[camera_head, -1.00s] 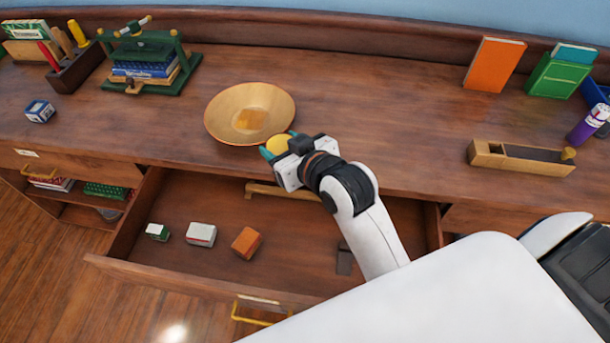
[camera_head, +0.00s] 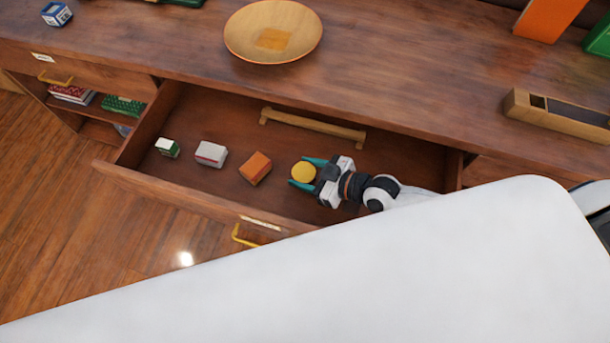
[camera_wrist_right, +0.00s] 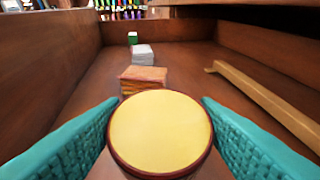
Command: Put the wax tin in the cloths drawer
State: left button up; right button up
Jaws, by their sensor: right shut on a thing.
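The wax tin (camera_head: 304,172) is a small round tin with a yellow top and a dark red rim. My right gripper (camera_head: 305,174) is shut on it, with a teal finger on either side. The tin also shows large in the right wrist view (camera_wrist_right: 160,132), between the two fingers. The gripper and tin are inside the open drawer (camera_head: 190,199), right of an orange block (camera_head: 255,167). I cannot tell whether the tin touches the drawer floor. The drawer's front carries a label and a yellow handle (camera_head: 240,237). My left gripper is not in view.
The drawer also holds a white box (camera_head: 211,154), a small green-and-white box (camera_head: 167,147) and a wooden bar (camera_head: 312,128) along the back. A wooden bowl (camera_head: 273,31) stands on the top above. Drawer floor is bare between the tin and the bar.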

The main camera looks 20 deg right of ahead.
aim_at(306, 180)
jog(key=shift+f+b, duration=0.6)
jog(key=shift+f, duration=1.45)
jog(key=shift+f, duration=0.1)
jog(key=shift+f, duration=0.15)
jog(key=o, duration=1.1)
jog(key=shift+c, duration=0.2)
jog(key=shift+r, duration=0.4)
jog(key=v, duration=0.6)
jog(key=p+v, duration=0.1)
jog(key=v, duration=0.5)
jog(key=shift+s+f, duration=0.1)
jog(key=shift+f, duration=0.15)
